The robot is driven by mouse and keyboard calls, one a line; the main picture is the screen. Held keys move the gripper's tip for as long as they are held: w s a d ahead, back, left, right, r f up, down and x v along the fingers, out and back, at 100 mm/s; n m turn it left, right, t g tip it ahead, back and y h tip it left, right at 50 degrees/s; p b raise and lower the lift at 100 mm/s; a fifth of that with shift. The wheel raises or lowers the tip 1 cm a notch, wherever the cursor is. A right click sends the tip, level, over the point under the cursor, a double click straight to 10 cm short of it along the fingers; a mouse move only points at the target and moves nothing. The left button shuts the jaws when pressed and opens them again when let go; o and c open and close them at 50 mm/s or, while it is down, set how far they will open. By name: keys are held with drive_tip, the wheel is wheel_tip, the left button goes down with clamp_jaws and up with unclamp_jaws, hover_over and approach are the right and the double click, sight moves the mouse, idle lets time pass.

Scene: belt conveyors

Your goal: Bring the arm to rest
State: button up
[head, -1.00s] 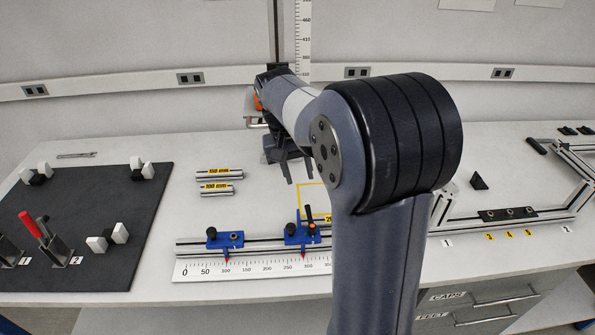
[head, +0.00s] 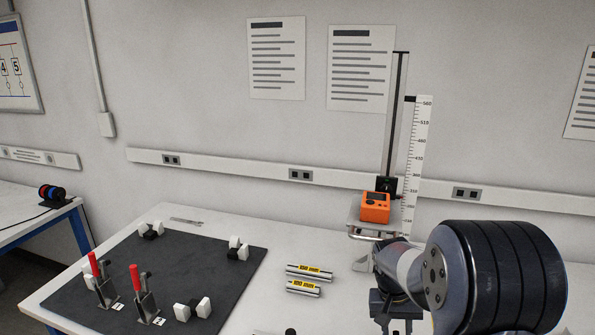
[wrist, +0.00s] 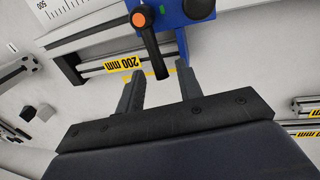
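My gripper (head: 395,326) is at the lower edge of the head view, partly cut off, with my arm reaching over the bench from the lower right. In the wrist view my gripper (wrist: 161,70) has its two fingers spread apart with nothing held between them. A black lever with an orange button (wrist: 150,42), on a blue clamp (wrist: 184,18), shows in the gap beyond the fingers. It does not appear gripped. I cannot tell how far it is from the fingertips.
A dark mat (head: 130,270) with red-handled toggle clamps (head: 140,290) lies on the bench at left. Two labelled profile pieces (head: 308,280) lie mid-bench. An orange device (head: 375,207) sits on a stand beside a vertical scale (head: 412,170). A "200 mm" label (wrist: 123,64) shows in the wrist view.

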drive_tip(key=shift+a+r, duration=0.1)
idle(0.3)
drive_tip(key=shift+w+a+r, duration=0.1)
drive_tip(key=shift+r, duration=0.2)
wheel_tip(320, 180, up, 10)
drive_tip(key=a+f, duration=0.1)
drive_tip(key=a, duration=0.1)
drive_tip(key=f, duration=0.3)
drive_tip(key=d+f, duration=0.1)
drive_tip(key=f, duration=0.2)
drive_tip(key=d+f, duration=0.1)
drive_tip(key=f, duration=0.3)
drive_tip(key=shift+d, duration=0.1)
drive_tip(key=shift+s+d+r+m, duration=0.1)
drive_tip(key=shift+s+d+m, duration=0.1)
drive_tip(key=shift+d+m, duration=0.45)
drive_tip(key=shift+a, duration=0.15)
